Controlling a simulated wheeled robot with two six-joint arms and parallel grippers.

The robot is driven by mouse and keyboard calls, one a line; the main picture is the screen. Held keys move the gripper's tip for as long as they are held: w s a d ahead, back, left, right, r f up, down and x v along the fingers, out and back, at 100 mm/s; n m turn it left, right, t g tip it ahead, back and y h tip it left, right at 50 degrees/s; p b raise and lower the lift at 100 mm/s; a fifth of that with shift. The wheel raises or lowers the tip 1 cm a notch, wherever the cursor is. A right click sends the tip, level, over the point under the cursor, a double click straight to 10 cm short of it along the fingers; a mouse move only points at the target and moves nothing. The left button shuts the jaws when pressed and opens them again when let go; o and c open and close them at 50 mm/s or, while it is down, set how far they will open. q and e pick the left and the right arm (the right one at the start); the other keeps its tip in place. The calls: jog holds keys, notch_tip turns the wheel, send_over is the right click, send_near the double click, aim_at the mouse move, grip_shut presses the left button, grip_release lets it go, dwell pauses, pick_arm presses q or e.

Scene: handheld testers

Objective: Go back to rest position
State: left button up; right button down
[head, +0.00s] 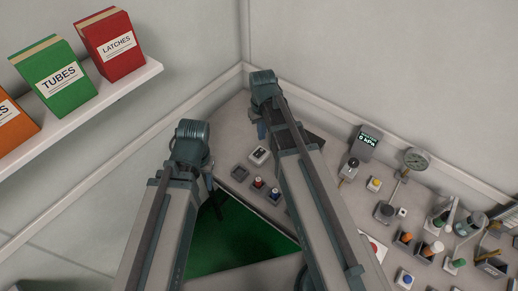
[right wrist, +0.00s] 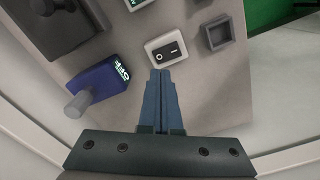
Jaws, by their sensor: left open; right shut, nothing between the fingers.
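My right gripper (head: 261,131) is at the back corner of the grey bench. In the right wrist view its blue fingers (right wrist: 162,98) are shut with nothing between them. Their tips point at a white rocker switch (right wrist: 171,46) with a black rocker; I cannot tell whether they touch it.
A grey square holder (head: 239,173) and red and blue buttons (head: 266,188) lie between the arms. The green mat (head: 235,240) is bare. A pressure gauge (head: 416,159), a display box (head: 366,142) and several small parts crowd the right. A shelf (head: 80,112) holds boxes at left.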

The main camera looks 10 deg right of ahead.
jog(key=shift+r, duration=0.1)
jog(key=s+a+n+h, duration=0.1)
jog(key=s+a+n, duration=0.1)
jog(key=s+a, duration=0.8)
jog(key=s, duration=0.4)
jog(key=shift+s+a, duration=0.15)
jog(key=shift+a, duration=0.1)
